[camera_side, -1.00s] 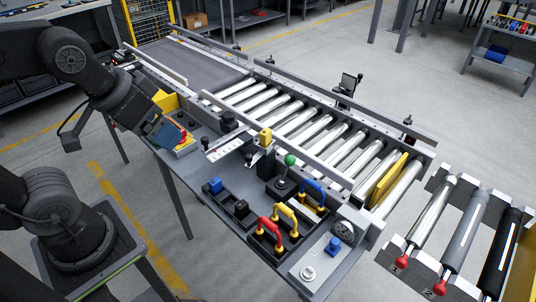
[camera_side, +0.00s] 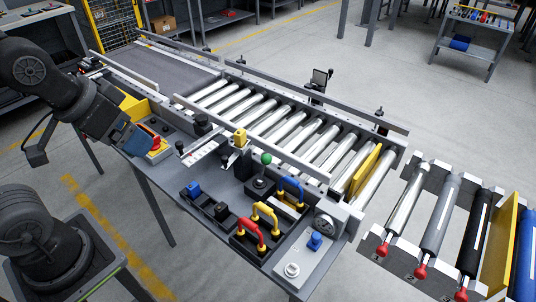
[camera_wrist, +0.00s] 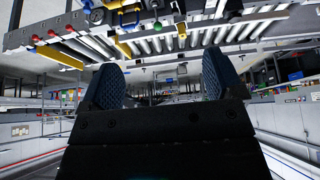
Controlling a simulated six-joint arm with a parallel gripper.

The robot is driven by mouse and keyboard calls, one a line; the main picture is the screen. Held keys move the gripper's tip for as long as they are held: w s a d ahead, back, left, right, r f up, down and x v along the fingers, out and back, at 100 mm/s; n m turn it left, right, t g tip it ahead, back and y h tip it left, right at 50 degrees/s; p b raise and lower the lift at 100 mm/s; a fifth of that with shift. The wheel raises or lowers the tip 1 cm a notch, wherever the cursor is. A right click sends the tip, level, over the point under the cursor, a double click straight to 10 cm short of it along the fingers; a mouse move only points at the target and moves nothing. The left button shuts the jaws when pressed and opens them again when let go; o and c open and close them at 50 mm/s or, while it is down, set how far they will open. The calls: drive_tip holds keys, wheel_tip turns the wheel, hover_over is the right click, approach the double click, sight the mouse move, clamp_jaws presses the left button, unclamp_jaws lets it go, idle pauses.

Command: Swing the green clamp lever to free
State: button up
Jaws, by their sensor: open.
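The green ball knob (camera_side: 266,158) tops a short lever on a black base (camera_side: 260,186) in the middle of the bench panel beside the roller conveyor. The lever looks close to upright. My gripper (camera_side: 138,140) hangs over the left end of the panel, well left of the lever and apart from it. In the wrist view its two dark blue fingers (camera_wrist: 160,82) stand wide apart with nothing between them. A small green dot, perhaps the knob, shows beyond the fingers at the top of that view.
A red knob on a yellow box (camera_side: 157,144) sits right beside my gripper. A yellow-topped post (camera_side: 240,137) and a pale slotted bar (camera_side: 206,149) stand between gripper and lever. Blue (camera_side: 291,186), yellow (camera_side: 266,211) and red (camera_side: 248,231) handles crowd the lever's near right side.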

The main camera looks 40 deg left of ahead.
drive_tip(key=shift+c, duration=0.4)
drive_tip(key=shift+w+r, duration=0.1)
drive_tip(key=shift+w, duration=0.05)
drive_tip(key=shift+c, duration=0.8)
drive_tip(key=shift+m+g, duration=0.4)
drive_tip(key=shift+g, duration=0.4)
drive_tip(key=w, duration=0.3)
drive_tip(key=w+r, duration=0.1)
drive_tip(key=w, duration=0.1)
drive_tip(key=w+r, duration=0.1)
drive_tip(key=w, duration=0.2)
drive_tip(key=shift+w+d, duration=0.3)
drive_tip(key=shift+c, duration=1.4)
drive_tip(key=m+g+y, duration=0.1)
drive_tip(key=m+g, duration=0.1)
drive_tip(key=g, duration=0.2)
hover_over(267, 155)
drive_tip(key=d, duration=0.1)
wheel_tip(267, 155, down, 16)
drive_tip(key=f, duration=0.9)
drive_tip(key=a+f, duration=0.1)
drive_tip(key=f, duration=0.3)
drive_tip(key=shift+f, duration=0.3)
